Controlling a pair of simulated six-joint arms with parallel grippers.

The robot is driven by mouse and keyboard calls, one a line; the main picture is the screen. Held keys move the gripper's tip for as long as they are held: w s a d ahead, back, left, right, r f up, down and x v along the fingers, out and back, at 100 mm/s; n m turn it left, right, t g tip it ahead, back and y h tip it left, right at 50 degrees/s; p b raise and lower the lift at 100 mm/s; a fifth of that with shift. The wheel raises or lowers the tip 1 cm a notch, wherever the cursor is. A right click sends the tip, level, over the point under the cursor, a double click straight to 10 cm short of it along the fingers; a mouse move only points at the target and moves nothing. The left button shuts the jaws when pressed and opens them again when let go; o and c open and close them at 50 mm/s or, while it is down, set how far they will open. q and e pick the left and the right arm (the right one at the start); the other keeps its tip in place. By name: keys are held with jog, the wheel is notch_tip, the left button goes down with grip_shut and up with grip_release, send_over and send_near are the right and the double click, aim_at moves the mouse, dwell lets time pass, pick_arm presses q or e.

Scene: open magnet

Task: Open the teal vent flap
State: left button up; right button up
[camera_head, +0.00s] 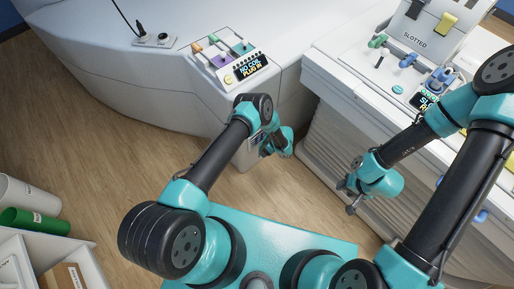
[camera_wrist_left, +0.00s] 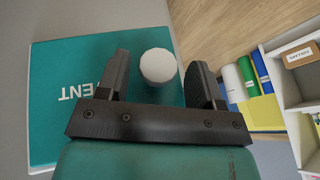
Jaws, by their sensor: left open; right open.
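The teal vent flap (camera_wrist_left: 60,110) fills the left of the left wrist view, with white VENT lettering seen upside down. A round white knob (camera_wrist_left: 157,65) shows beside the lettering. My left gripper (camera_wrist_left: 159,78) is open, with one finger on each side of the knob and a gap to both. Whether the fingertips reach past the knob in depth is hard to tell. In the head view the left arm's end hides the flap. My right gripper (camera_head: 352,197) is open and empty, in front of the ribbed side of the white bench.
A control panel (camera_head: 228,62) reading NO COIL PLUG IN stands above the left arm's end. The white bench (camera_head: 345,110) on the right carries several coloured plugs and a SLOTTED box (camera_head: 432,28). A shelf with rolls (camera_head: 35,220) is at lower left. Wooden floor (camera_head: 120,140) is clear.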

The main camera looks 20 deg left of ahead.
aim_at(262, 146)
pick_arm(q)
jog(key=shift+w+a+m+t, duration=0.2)
jog(key=shift+a+m+t, duration=0.5)
jog(key=shift+a+m, duration=0.85)
jog(key=shift+w+a+r, duration=0.15)
jog(key=shift+a+r, duration=0.05)
jog(key=shift+a, duration=0.05)
jog(key=v, duration=1.7)
jog(key=s+a+r+m+g+h, duration=0.2)
jog(key=s+a+m+g+h, duration=0.1)
jog(key=s, duration=0.6)
jog(key=shift+a+r+h, duration=0.3)
jog(key=shift+r+h, duration=0.1)
jog(key=shift+h, duration=0.2)
jog(key=shift+s, duration=0.1)
